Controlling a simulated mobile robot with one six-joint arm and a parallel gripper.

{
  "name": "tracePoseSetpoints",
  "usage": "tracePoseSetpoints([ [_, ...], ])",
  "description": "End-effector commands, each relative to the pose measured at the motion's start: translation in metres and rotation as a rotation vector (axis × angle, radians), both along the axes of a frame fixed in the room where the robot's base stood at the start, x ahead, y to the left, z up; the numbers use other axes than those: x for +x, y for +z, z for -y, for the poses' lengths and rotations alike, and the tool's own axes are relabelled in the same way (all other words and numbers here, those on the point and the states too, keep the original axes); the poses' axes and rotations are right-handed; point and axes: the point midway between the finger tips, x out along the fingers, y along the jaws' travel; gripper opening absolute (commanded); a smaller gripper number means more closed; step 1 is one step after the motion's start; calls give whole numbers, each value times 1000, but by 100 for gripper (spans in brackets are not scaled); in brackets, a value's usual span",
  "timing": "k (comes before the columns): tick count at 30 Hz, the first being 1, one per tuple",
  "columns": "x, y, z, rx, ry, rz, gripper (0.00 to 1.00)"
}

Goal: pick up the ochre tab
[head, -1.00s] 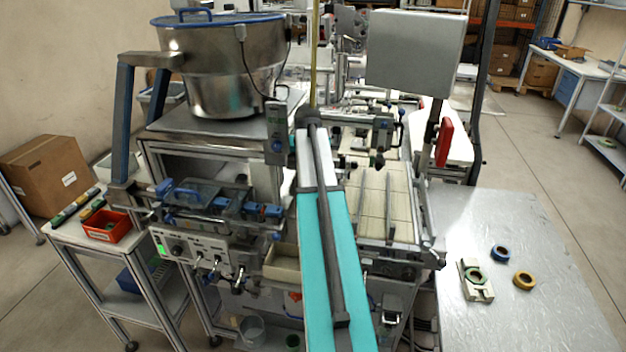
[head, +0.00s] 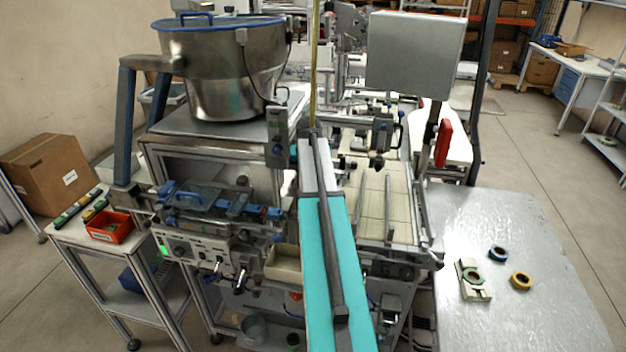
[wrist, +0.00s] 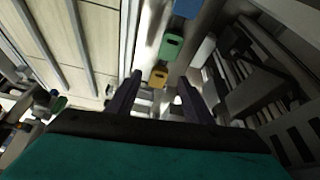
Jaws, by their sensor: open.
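The ochre tab (wrist: 158,77) shows in the wrist view as a small yellow-brown piece with a dark slot. It lies between and beyond the tips of my gripper (wrist: 160,82), whose two dark fingers are apart with nothing held. I cannot tell how far beyond the tips the tab is. A green tab (wrist: 173,46) and a blue tab (wrist: 187,8) follow in a line farther up, along a pale strip. In the head view I cannot make out the ochre tab or my fingers; my teal arm covers the middle.
A slatted cream bed (wrist: 85,40) lies left of the tabs in the wrist view, and grey machine parts (wrist: 265,95) stand close on the right. In the head view, a metal table (head: 465,215) at right holds a blue reel (head: 498,254), an ochre reel (head: 521,281) and a green reel on a cream holder (head: 467,268).

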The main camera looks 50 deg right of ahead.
Motion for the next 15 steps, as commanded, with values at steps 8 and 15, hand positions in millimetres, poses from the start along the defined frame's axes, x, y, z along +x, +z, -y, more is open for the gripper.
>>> tracePoseSetpoints([
  [8, 5, -19, 6, 2, 0, -1, 47],
  [15, 6, -23, 7, 0, 0, 0, 47],
])
